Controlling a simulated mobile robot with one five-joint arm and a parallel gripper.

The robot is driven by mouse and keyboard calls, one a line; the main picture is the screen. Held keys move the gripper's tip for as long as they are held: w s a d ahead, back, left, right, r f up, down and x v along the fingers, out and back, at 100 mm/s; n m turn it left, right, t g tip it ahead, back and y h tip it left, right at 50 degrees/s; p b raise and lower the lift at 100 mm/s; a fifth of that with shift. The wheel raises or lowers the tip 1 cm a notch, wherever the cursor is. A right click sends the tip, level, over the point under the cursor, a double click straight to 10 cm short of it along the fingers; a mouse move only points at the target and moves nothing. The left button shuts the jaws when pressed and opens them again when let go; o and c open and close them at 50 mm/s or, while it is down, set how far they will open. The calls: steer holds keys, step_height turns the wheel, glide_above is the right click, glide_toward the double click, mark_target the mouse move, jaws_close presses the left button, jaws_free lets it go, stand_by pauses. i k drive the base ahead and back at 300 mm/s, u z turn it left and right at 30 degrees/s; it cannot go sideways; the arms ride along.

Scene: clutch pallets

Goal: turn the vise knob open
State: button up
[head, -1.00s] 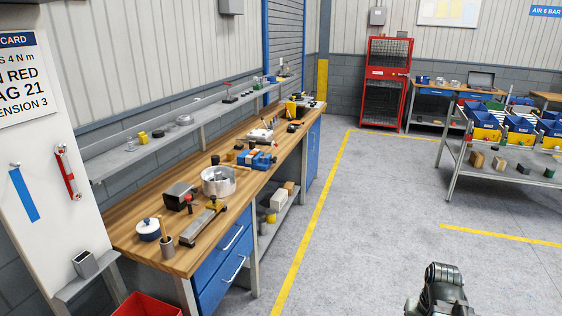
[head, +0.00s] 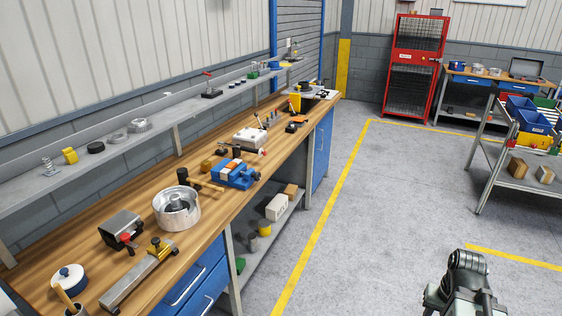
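A blue vise (head: 230,176) sits on the wooden workbench, around the middle of its length. An orange and white piece shows on top of it, between or over its jaws. A small dark end part sticks out at the vise's right, near the bench's front edge. It may be the knob, but it is too small to tell its shape or how far it is turned. Part of my dark arm shows at the lower right, over the floor and well apart from the bench. My gripper's fingers are not in view.
Open floor (head: 375,220) lies right of the bench. A rack with bins (head: 530,122) stands farther right.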

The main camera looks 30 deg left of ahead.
mark_target(258, 177)
steer(key=u, duration=0.05)
steer(key=i, duration=0.85)
steer(key=u, duration=2.55)
